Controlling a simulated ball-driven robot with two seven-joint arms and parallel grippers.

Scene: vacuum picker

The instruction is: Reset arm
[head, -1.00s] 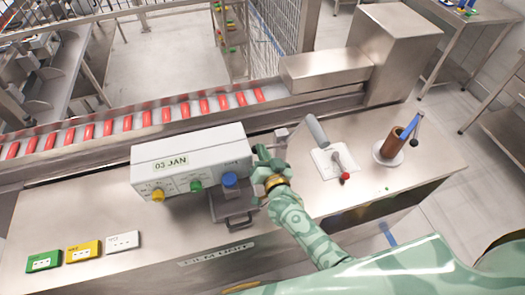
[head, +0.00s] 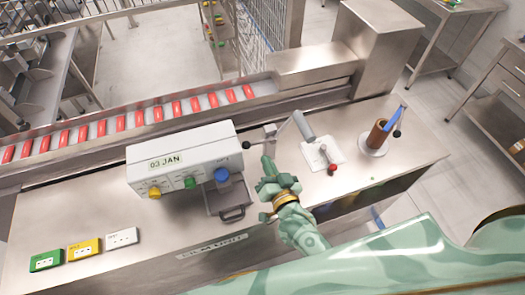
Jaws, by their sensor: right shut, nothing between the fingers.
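My right gripper (head: 268,175) is a green patterned hand at the end of my right arm, which comes in from the lower right. It is shut and empty, just right of a white and grey machine box (head: 188,155) marked "03 JAN". The box has a yellow knob (head: 154,192), a green knob (head: 190,183) and a blue knob (head: 221,174) on its front. A metal tray with a handle (head: 232,210) sits below the blue knob, left of my gripper. A lever with a dark ball end (head: 246,145) extends beside the box. My left gripper is not in view.
A conveyor with several red items (head: 139,118) runs behind the bench. A white plate with a red-knobbed lever (head: 325,153) and a brown cylinder on a round base (head: 378,135) stand right. Green (head: 46,261), yellow (head: 84,249) and white (head: 122,238) blocks lie front left.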

